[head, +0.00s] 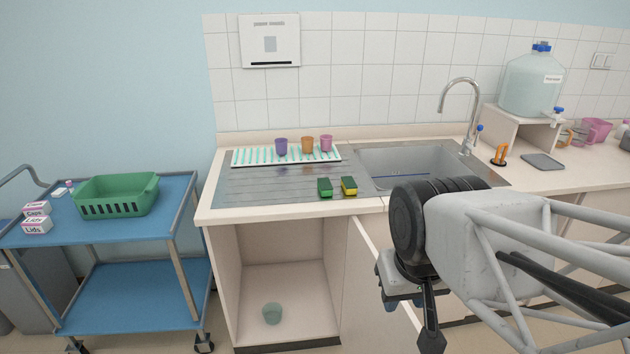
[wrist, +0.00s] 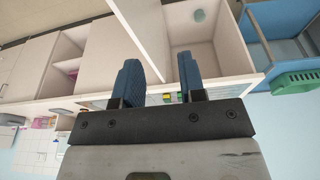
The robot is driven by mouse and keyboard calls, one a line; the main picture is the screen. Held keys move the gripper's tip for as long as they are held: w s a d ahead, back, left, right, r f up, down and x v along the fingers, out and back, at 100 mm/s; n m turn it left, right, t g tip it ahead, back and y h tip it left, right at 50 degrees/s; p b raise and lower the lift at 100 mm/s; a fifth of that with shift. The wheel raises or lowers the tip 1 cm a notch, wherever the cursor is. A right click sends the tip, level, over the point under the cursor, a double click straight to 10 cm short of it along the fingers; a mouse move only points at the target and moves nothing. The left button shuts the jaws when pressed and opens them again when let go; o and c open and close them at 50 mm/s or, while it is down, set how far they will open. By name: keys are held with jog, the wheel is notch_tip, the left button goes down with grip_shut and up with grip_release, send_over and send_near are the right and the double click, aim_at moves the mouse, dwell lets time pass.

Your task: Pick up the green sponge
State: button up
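The green sponge (head: 324,187) lies on the steel draining board near its front edge. A second sponge, yellow with a dark green top (head: 348,186), lies just to its right. My gripper (head: 425,322) hangs in front of the cabinets, lower than the counter and to the right of the sponges, apart from them. In the wrist view my gripper (wrist: 159,68) has its two blue-grey fingers spread wide, with nothing held. The green sponge shows small there (wrist: 181,97), partly hidden behind the gripper's base.
A white rack (head: 246,157) with purple, orange and pink cups stands behind the sponges. The sink (head: 410,160) and tap (head: 462,82) are to the right. A blue trolley (head: 160,225) with a green basket (head: 118,195) is left. The left draining board is clear.

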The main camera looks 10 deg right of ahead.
jog(key=o, duration=0.7)
jog(key=shift+c, duration=0.2)
jog(key=shift+w, duration=0.1)
jog(key=w+t, duration=0.3)
jog(key=w, duration=1.5)
jog(key=t, duration=0.5)
send_near(326, 188)
jog(key=w+f+t, duration=0.1)
jog(key=w+d+f+t, duration=0.1)
jog(key=shift+f+n+t+y, duration=0.25)
jog(key=shift+n+t+y, duration=0.05)
jog(key=shift+t, duration=0.1)
jog(key=shift+w+f, duration=0.1)
jog(key=shift+w, duration=0.1)
